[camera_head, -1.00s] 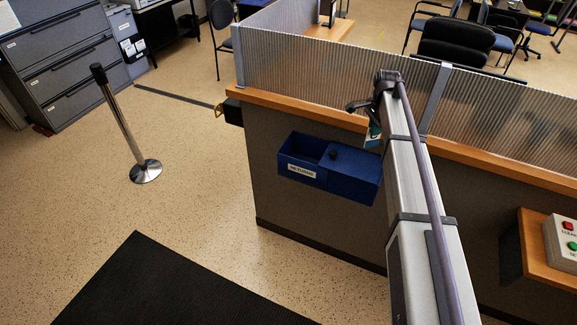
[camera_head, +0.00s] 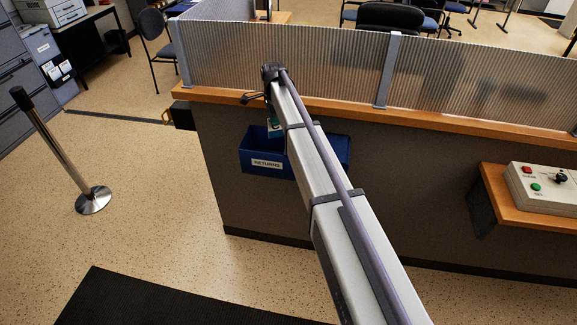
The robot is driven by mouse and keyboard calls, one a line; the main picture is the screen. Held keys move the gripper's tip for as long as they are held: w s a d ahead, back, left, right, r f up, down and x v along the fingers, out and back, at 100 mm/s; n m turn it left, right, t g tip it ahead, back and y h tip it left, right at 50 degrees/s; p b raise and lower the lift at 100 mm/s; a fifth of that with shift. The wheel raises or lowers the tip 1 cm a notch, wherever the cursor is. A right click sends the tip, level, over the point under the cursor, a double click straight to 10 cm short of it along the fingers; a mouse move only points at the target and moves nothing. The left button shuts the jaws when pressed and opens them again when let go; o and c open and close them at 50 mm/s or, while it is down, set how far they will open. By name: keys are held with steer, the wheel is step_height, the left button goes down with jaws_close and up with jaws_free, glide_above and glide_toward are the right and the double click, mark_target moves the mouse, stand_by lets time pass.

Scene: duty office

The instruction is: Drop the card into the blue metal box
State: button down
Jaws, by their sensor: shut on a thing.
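The blue metal box (camera_head: 247,160), labelled RETURNS, is fixed to the side of the dark counter panel. My arm covers its middle and part of its opening. My gripper (camera_head: 272,112) is at the far end of the arm, small in view, in the picture above the left part of the box. A small teal and white card (camera_head: 275,127) hangs below it, its lower end overlapping the box's opening in the picture. The gripper is shut on the card. I cannot tell whether the card's lower edge is inside the box or above it.
A wooden ledge (camera_head: 440,117) with a ribbed translucent screen (camera_head: 330,57) runs above the box. A shelf with a button panel (camera_head: 545,188) is at the right. A post (camera_head: 60,150) stands on the left floor, with a black mat (camera_head: 150,305) in front.

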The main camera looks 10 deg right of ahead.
steer(key=f+m+b, duration=0.2)
steer(key=f+b, duration=0.1)
steer(key=w+f+m+b, duration=0.1)
steer(key=f+m+b, duration=0.2)
steer(key=f, duration=0.1)
steer(key=shift+w+m, duration=0.2)
steer(key=shift+m, duration=0.1)
steer(key=shift+r, duration=0.15)
steer(key=c, duration=1.2)
jaws_free()
steer(key=shift+r, duration=0.1)
step_height(320, 180, up, 11)
steer(key=p, duration=1.1)
glide_above(275, 131)
steer(key=w, duration=0.2)
steer(key=shift+s+d, duration=0.15)
